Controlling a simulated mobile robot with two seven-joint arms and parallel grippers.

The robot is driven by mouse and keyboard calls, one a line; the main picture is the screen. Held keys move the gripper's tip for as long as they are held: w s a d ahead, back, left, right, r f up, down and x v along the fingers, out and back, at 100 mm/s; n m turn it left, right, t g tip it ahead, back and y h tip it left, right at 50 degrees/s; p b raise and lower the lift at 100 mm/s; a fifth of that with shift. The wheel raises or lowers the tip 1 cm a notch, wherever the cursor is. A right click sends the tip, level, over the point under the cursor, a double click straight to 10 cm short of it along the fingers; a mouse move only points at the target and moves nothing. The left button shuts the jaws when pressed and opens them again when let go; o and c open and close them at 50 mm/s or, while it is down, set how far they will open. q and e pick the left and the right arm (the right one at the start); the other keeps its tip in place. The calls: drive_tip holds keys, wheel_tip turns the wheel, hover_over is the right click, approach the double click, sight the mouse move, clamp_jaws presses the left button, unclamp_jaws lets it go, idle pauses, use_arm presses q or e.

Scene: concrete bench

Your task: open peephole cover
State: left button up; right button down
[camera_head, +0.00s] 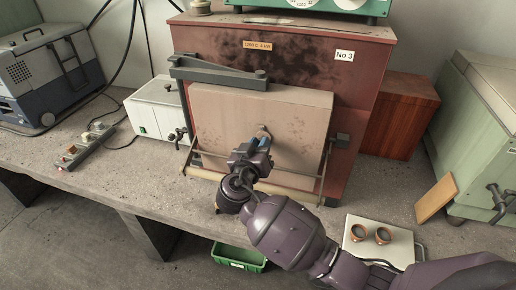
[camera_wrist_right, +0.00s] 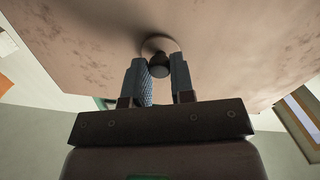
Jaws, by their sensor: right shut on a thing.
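The peephole cover (camera_wrist_right: 158,44) is a small round disc with a dark knob (camera_wrist_right: 158,67) on the beige furnace door (camera_head: 228,115). In the head view only the top of the cover (camera_head: 263,128) shows above my gripper. My right gripper (camera_head: 256,144) is at the door's middle, with its blue-grey fingers on either side of the knob, shut on it. The wrist view shows this grip from below. Whether a hole is uncovered behind the disc cannot be seen. My left gripper is not in view.
The door is on a red-brown furnace (camera_head: 354,90) with a dark hinge arm (camera_head: 218,72) above and a rod in front below. A white box (camera_head: 157,108) stands to the left.

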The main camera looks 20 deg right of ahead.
sight(273, 128)
drive_tip(key=n+p, duration=0.1)
drive_tip(key=n, duration=0.2)
drive_tip(key=d+n+p, duration=0.1)
drive_tip(key=n, duration=0.2)
drive_tip(key=s+r+n, duration=0.1)
drive_tip(key=n, duration=0.2)
drive_tip(key=shift+d+r+p, duration=0.1)
drive_tip(key=shift+d+p, duration=0.25)
drive_tip(key=shift+p, duration=0.05)
drive_tip(key=n, duration=0.3)
drive_tip(key=shift+s+d+r+t+p, duration=0.1)
drive_tip(key=shift+s+r+t+p, duration=0.05)
drive_tip(key=shift+r+t+p, duration=0.2)
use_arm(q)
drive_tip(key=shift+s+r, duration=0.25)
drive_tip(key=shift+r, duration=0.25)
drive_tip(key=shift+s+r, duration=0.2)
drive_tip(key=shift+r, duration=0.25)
use_arm(e)
drive_tip(key=n, duration=0.2)
drive_tip(key=r+n, duration=0.1)
drive_tip(key=n, duration=0.2)
drive_tip(key=shift+s+d+n, duration=0.1)
drive_tip(key=shift+n, duration=0.2)
drive_tip(key=c, duration=1)
unclamp_jaws()
